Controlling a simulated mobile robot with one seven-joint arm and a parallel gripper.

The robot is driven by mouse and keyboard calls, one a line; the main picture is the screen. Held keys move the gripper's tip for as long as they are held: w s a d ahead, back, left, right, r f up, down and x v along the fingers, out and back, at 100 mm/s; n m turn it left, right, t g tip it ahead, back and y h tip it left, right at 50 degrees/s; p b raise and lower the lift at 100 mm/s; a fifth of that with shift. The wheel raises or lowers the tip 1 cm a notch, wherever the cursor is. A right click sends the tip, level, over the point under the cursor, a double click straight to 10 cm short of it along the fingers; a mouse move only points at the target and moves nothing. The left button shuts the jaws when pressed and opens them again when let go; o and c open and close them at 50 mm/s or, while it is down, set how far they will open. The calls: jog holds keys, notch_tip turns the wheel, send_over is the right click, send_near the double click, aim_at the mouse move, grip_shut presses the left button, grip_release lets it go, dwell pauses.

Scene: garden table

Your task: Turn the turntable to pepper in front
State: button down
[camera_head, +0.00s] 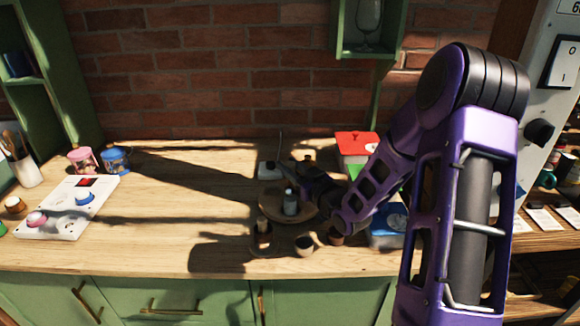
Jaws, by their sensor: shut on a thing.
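The round wooden turntable (270,209) stands on the counter, right of the middle. A small bottle with a pale grey body and dark top (290,203) stands near its front. My gripper (287,170) reaches in from the right, low over the turntable's back part. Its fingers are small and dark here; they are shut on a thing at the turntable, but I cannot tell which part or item. A dark item (308,161) shows just behind my gripper. I cannot make out which item is the pepper. My wrist hides the turntable's right part.
Small brown pots (305,244) stand in front of the turntable. A red-lidded box (357,142) and a blue box (386,237) stand to the right. The counter's left middle (180,215) is clear.

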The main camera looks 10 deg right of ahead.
jog(key=shift+d+n+g+y, duration=0.1)
jog(key=shift+n+g+y, duration=0.3)
jog(key=shift+n+y, duration=0.45)
jog(key=shift+n+g+y+p, duration=0.4)
jog(key=shift+n+g+y, duration=1.75)
jog(key=shift+y, duration=0.6)
jog(key=shift+n+g+y, duration=0.75)
jog(key=shift+n+g, duration=0.2)
jog(key=shift+g, duration=0.5)
jog(key=shift+n+g+y, duration=0.75)
jog(key=shift+n+g, duration=0.2)
jog(key=shift+g, duration=0.45)
jog(key=shift+n+g+y, duration=0.3)
jog(key=shift+n+g, duration=0.3)
jog(key=shift+g, duration=0.3)
jog(key=c, duration=0.5)
grip_release()
notch_tip(320, 180, up, 10)
jog(key=shift+r+p, duration=0.1)
jog(key=shift+p, duration=0.4)
